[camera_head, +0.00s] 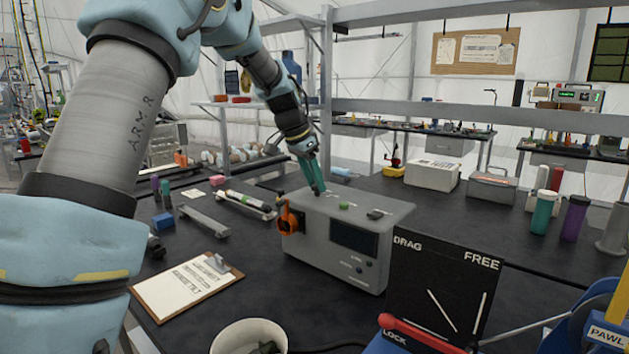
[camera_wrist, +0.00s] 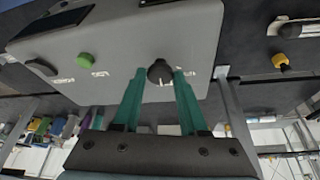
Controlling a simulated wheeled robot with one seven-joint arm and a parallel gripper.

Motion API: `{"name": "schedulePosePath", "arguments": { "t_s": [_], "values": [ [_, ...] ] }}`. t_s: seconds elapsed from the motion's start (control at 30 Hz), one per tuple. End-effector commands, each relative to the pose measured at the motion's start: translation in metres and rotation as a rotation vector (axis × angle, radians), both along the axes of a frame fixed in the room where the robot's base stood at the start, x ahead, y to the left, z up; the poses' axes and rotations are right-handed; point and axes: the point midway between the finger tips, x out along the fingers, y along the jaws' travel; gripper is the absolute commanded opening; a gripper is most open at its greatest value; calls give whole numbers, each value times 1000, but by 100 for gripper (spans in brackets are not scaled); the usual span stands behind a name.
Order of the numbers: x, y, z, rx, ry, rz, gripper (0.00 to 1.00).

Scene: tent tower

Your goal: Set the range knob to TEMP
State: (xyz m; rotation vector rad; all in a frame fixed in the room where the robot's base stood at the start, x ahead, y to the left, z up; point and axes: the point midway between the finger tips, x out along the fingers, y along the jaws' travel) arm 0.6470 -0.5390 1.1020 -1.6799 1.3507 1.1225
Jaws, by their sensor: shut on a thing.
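A grey instrument box (camera_head: 305,247) stands on the dark table; its top face (camera_wrist: 200,38) fills the upper wrist view, seen upside down. My gripper (camera_head: 318,191) reaches down to the left part of that top face. In the wrist view my gripper (camera_wrist: 158,76) has its teal fingers on either side of a black knob (camera_wrist: 160,70), and it is shut on it. The knob has a small white mark. The lettering near it is too small to read, so its setting cannot be told.
The box top also carries a green button (camera_head: 344,206) and a dark switch (camera_head: 375,214). An orange-and-black part (camera_head: 290,219) sticks out from its left side. A black DRAG/FREE panel (camera_head: 440,290) stands close at front right. A clipboard (camera_head: 187,285) lies at front left.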

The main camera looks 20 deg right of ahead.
Motion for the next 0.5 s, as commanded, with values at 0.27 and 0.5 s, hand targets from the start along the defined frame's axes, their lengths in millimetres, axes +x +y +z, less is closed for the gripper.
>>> {"name": "schedulePosePath", "arguments": {
  "t_s": [0.27, 0.5],
  "values": [
    [-1, 0, 0, 1, 1, 30, 0],
    [-2, -1, 0, 0, -1, 157, 0]
  ]
}}
